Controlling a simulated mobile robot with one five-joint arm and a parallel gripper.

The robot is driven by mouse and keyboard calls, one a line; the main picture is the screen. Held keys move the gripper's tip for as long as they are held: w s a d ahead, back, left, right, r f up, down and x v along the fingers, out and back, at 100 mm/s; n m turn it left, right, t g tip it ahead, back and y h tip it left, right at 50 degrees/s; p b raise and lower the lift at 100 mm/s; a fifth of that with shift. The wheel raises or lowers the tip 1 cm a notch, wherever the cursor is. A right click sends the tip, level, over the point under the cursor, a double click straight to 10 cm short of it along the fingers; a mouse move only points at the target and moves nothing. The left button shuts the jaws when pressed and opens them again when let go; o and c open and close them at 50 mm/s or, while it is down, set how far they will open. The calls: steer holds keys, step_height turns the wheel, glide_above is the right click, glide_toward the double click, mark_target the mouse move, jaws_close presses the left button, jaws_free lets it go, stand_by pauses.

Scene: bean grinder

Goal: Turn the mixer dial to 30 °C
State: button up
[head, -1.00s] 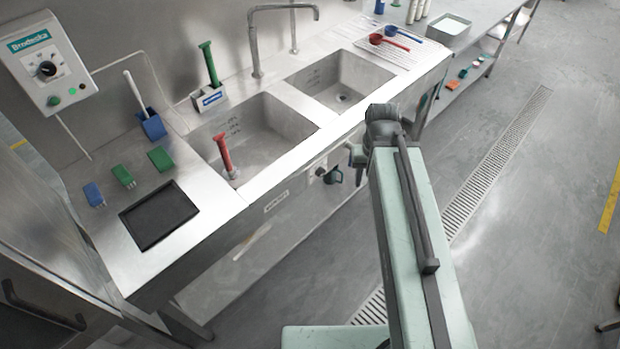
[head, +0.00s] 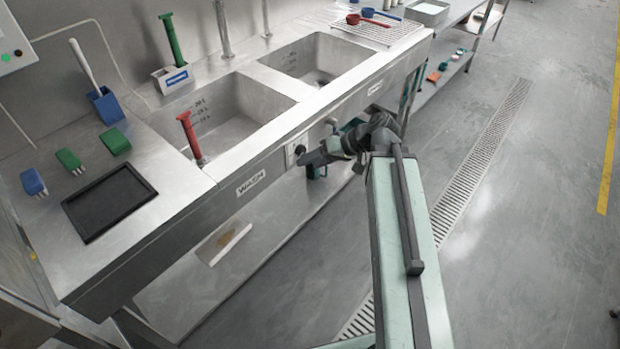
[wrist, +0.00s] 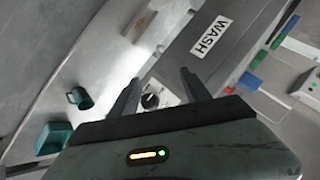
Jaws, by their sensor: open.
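A small black dial (head: 299,150) sits on a pale plate on the sink's front panel, right of the WASH label. In the wrist view the dial (wrist: 150,101) shows between my fingers, low in the gap and partly hidden by the gripper body. Its scale is too small to read. My gripper (head: 306,158) points left at the panel, close to the dial. In the wrist view my gripper (wrist: 161,79) is open, with its two dark fingers apart and nothing held. I cannot tell whether a finger touches the dial.
The WASH label (head: 251,183) is on the panel. A teal mug (wrist: 80,97) and teal bin (wrist: 53,138) are on the lower shelf. A red-handled brush (head: 190,138) stands in the left basin. A wall control box (head: 12,45) is cut off at left. The floor at right is clear.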

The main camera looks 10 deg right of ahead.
mark_target(304, 151)
steer(key=w+d+f+t+y+b, duration=0.1)
steer(key=w+d+t+y+b, duration=0.2)
steer(key=d+t+b, duration=0.3)
steer(key=shift+g, duration=0.7)
steer(key=b+x, duration=0.2)
steer(key=x, duration=0.6)
steer(key=shift+w+d+f+b, duration=0.1)
steer(key=shift+d+b, duration=0.05)
steer(key=shift+b, duration=0.25)
jaws_close()
steer(key=shift+f, duration=0.1)
